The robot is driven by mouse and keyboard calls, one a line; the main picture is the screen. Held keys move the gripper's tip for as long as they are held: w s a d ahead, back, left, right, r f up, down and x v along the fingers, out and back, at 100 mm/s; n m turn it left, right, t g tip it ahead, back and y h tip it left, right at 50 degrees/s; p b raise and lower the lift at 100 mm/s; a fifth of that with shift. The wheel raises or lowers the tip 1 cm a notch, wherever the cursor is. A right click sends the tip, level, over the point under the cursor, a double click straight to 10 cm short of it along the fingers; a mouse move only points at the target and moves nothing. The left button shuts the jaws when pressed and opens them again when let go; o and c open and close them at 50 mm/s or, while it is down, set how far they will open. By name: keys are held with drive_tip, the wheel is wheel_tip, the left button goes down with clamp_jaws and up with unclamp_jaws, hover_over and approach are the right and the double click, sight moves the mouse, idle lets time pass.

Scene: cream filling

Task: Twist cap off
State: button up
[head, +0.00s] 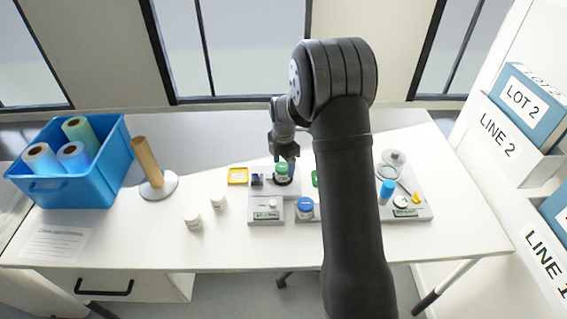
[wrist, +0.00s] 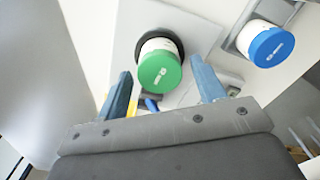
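A white jar with a green cap (head: 281,168) sits upright in a dark round holder on a grey station (head: 265,201). In the wrist view the green cap (wrist: 159,72) shows large, with the dark ring (wrist: 141,42) around the jar behind it. My gripper (head: 285,157) is above the jar in the head view. In the wrist view its two blue fingers (wrist: 160,72) are spread on either side of the cap, with gaps between them and the cap. The gripper is open and holds nothing.
A blue-capped jar (head: 305,207) stands to the right; it also shows in the wrist view (wrist: 266,42). A yellow tray (head: 238,176) and two white jars (head: 193,218) are to the left. A blue bin (head: 78,181) and a roll holder (head: 151,168) stand farther left.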

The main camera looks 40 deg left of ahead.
drive_tip(key=m, duration=0.4)
drive_tip(key=shift+m, duration=0.9)
drive_tip(key=m, duration=0.3)
drive_tip(key=shift+s+m, duration=0.1)
drive_tip(key=shift+m, duration=1.3)
drive_tip(key=shift+m, duration=0.6)
drive_tip(key=m, duration=0.4)
drive_tip(key=shift+m, duration=0.3)
